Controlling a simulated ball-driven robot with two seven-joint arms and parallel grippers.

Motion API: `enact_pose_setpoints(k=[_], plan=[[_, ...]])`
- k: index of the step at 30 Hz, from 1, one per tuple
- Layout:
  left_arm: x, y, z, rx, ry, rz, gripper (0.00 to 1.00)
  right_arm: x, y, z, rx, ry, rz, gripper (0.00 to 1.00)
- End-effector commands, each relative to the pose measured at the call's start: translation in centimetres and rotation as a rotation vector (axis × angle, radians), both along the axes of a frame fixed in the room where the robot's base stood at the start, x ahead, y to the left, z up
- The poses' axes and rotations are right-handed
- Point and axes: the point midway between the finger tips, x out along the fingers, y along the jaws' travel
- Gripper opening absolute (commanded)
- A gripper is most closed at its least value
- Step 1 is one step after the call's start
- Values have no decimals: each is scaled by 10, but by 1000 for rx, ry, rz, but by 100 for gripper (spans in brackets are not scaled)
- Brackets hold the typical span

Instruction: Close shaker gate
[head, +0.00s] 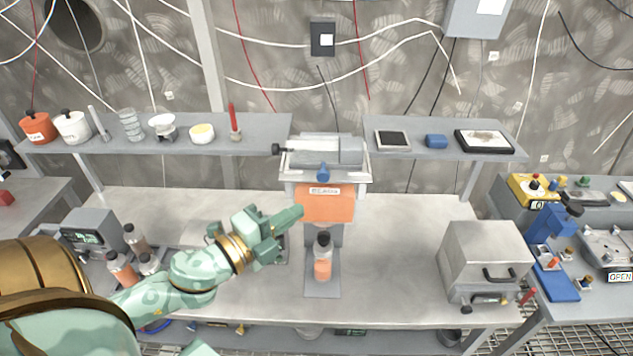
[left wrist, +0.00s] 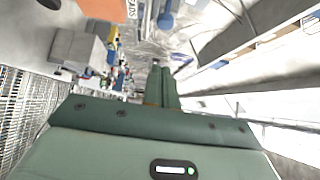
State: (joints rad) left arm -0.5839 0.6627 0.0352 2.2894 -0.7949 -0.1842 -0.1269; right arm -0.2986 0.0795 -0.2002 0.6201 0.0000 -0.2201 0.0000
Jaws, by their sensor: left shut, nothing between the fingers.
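The shaker (head: 325,195) stands in the middle of the bench, with a grey top and an orange front panel (head: 330,205) bearing a white label. A small blue handle (head: 323,173) sits at the panel's upper edge; I cannot tell from it whether the gate is open or shut. A dark-capped bottle with orange contents (head: 322,262) stands upright below the panel. My left gripper (head: 299,212) is shut and empty, its tips just left of the panel, apparently apart from it. In the left wrist view its closed fingers (left wrist: 163,72) point toward a blue part (left wrist: 166,20) beside the orange panel (left wrist: 100,9).
Shelves (head: 260,125) with jars and dishes run behind the bench. A grey box with a dark handle (head: 486,255) stands at the right. Bottles (head: 122,268) and a grey instrument (head: 90,230) stand at the left. The bench (head: 400,265) right of the shaker is clear.

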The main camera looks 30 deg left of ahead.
Motion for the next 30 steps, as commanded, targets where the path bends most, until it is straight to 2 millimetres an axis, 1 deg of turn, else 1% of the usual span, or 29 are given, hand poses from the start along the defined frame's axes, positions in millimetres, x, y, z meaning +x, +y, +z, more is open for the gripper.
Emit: enact_pose_setpoints(k=[1,3,8,12,18,28,30], plan=[[12,-2,6,3,-5,-1,0,0,0,8,0,-1,0,78],[27,-6,6,1,-4,1,0,1,1,13,0,-1,0,78],[59,-13,5,1,-2,1,0,1,1,23,1,-2,-1,78],[76,0,1,2,1,3,0,1,1,24,1,-2,-1,78],[88,7,0,-1,2,1,0,1,1,25,1,-2,-1,78],[89,8,0,0,3,1,0,0,0,25,0,-1,-1,78],[92,10,0,-1,2,2,0,0,0,25,0,-1,-1,78]])
